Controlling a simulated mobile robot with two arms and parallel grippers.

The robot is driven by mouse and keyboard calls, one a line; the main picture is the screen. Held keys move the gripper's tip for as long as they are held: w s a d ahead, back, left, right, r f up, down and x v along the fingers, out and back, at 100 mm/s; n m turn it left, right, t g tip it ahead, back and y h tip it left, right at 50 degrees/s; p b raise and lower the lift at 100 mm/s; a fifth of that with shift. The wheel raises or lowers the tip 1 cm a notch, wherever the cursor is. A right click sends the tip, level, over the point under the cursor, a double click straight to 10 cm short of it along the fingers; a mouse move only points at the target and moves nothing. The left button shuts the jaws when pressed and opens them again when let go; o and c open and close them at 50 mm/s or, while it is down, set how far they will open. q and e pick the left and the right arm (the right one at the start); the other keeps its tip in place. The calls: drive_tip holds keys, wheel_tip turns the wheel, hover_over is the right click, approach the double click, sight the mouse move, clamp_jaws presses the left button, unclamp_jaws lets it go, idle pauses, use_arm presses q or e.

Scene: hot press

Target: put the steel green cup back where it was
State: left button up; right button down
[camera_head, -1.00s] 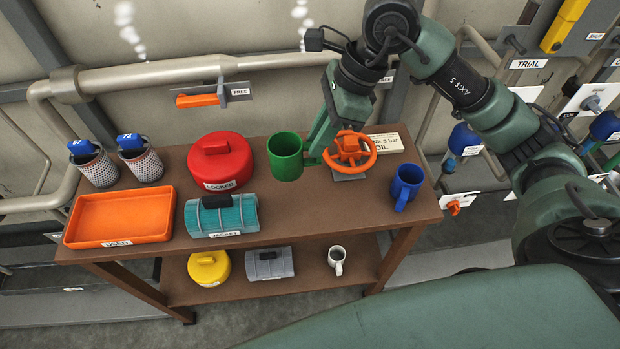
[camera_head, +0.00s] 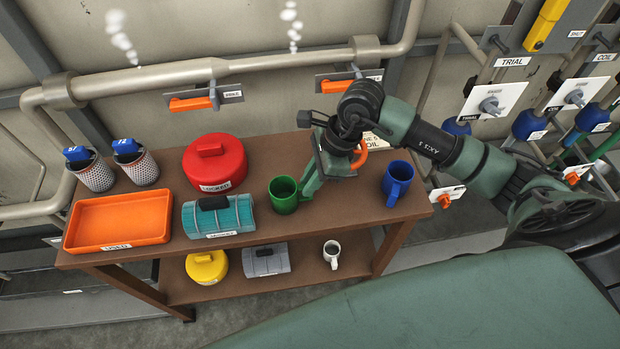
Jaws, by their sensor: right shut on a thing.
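The green cup (camera_head: 283,196) is upright at the front part of the brown table's top shelf, right of the teal jacket. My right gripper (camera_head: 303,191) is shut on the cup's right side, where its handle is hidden. Whether the cup's base touches the table, I cannot tell. My right arm reaches in from the right and covers most of the orange handwheel (camera_head: 361,154). My left gripper is not in view.
The red locked canister (camera_head: 215,165), teal jacket (camera_head: 219,217) and orange tray (camera_head: 117,222) stand left of the cup. A blue mug (camera_head: 397,181) stands to the right. A yellow canister (camera_head: 207,267), a grey jacket (camera_head: 266,261) and a white mug (camera_head: 332,253) are on the lower shelf.

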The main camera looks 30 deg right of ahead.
drive_tip(key=shift+f, duration=0.1)
drive_tip(key=c, duration=1.4)
unclamp_jaws()
drive_tip(key=shift+o, duration=0.2)
drive_tip(key=shift+r, duration=0.25)
drive_tip(key=b+v, duration=0.2)
drive_tip(key=v, duration=0.9)
drive_tip(key=shift+d+r, duration=0.25)
drive_tip(key=shift+r, duration=0.1)
